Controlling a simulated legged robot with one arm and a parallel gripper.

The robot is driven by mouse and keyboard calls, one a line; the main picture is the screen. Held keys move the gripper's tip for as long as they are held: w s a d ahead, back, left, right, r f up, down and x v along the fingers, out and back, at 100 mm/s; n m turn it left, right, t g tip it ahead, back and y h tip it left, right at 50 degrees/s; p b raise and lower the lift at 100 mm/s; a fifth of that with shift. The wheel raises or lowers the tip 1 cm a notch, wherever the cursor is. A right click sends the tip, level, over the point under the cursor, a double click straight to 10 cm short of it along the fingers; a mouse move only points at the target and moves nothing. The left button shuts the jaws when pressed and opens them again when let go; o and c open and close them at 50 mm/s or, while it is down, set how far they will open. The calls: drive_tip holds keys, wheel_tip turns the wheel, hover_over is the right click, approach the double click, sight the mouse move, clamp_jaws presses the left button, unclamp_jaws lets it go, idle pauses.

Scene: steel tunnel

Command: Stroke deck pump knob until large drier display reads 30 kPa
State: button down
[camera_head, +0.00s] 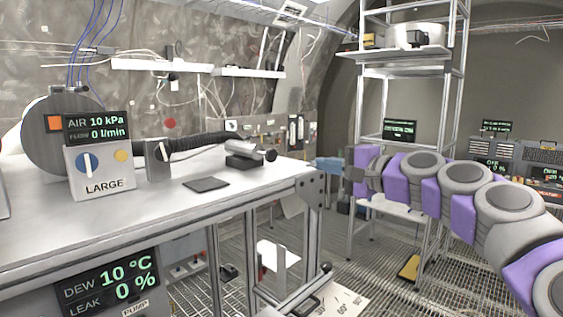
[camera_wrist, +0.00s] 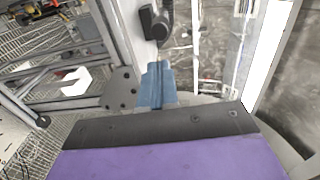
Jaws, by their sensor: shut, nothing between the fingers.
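The large drier (camera_head: 100,172) stands on the left of the bench, labelled LARGE. Its display (camera_head: 97,127) reads AIR 10 kPa and FLOW 0 l/min. A black hose runs from the drier to a small dark pump-like unit (camera_head: 243,162) on the deck, with a grey knob-like end (camera_head: 270,155) facing right. What looks like this unit shows at the top of the wrist view (camera_wrist: 155,22). My blue gripper (camera_head: 328,164) is shut and empty, right of the knob and apart from it, beyond the bench's right edge. It also shows in the wrist view (camera_wrist: 157,85).
A flat dark pad (camera_head: 206,184) lies on the bench top (camera_head: 150,215). A lower display (camera_head: 108,284) reads DEW 10 °C and LEAK 0 %. A metal rack (camera_head: 352,120) stands behind my arm. Grated floor lies right of the bench.

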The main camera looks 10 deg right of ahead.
sight(273, 154)
drive_tip(key=p+x, duration=0.1)
drive_tip(key=x, duration=1.1)
drive_tip(key=shift+w+a, duration=0.7)
drive_tip(key=shift+w, duration=0.1)
drive_tip(key=shift+p+x, duration=0.75)
drive_tip(key=shift+x, duration=0.85)
drive_tip(key=shift+r, duration=0.1)
